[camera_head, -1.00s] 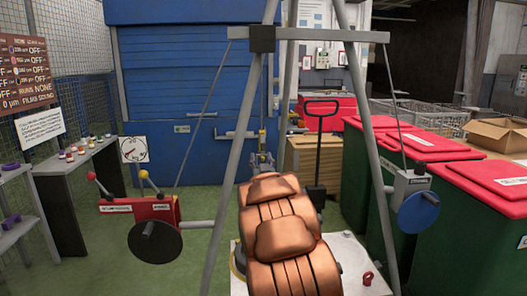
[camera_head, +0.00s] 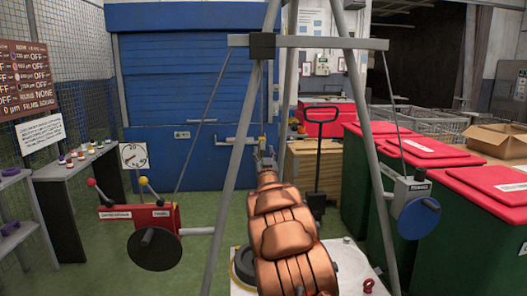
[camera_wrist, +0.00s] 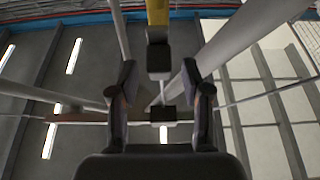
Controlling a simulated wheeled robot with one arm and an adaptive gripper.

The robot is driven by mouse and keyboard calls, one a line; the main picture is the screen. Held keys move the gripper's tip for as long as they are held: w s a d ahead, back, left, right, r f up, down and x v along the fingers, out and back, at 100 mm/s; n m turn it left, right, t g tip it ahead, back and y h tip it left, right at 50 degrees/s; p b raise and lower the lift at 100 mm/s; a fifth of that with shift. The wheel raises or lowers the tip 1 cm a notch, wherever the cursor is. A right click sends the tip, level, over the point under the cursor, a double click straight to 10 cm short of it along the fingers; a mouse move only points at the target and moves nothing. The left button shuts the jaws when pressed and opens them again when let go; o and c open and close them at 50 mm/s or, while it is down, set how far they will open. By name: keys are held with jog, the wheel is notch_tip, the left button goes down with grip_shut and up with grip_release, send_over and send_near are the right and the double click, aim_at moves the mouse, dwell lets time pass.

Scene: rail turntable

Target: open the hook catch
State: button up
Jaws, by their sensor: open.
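My gripper (camera_head: 266,162) is at the end of my copper-coloured arm, below the top of a grey A-frame (camera_head: 228,150). In the wrist view my gripper (camera_wrist: 159,78) has its two dark fingers apart, with nothing held between them. A yellow piece with a dark block (camera_wrist: 158,55) hangs just beyond and between the fingertips; it looks apart from them.
A red unit with levers and a dark disc (camera_head: 153,249) is left of the frame. A grey unit with a blue disc (camera_head: 418,217) hangs at the right. Green bins with red lids (camera_head: 415,150) stand at right. Green floor (camera_head: 205,195) lies open behind the left leg.

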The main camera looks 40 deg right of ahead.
jog(key=shift+w+d+r, duration=0.2)
jog(key=shift+w+d, duration=0.15)
jog(key=shift+w, duration=0.05)
jog(key=shift+c, duration=0.4)
grip_shut()
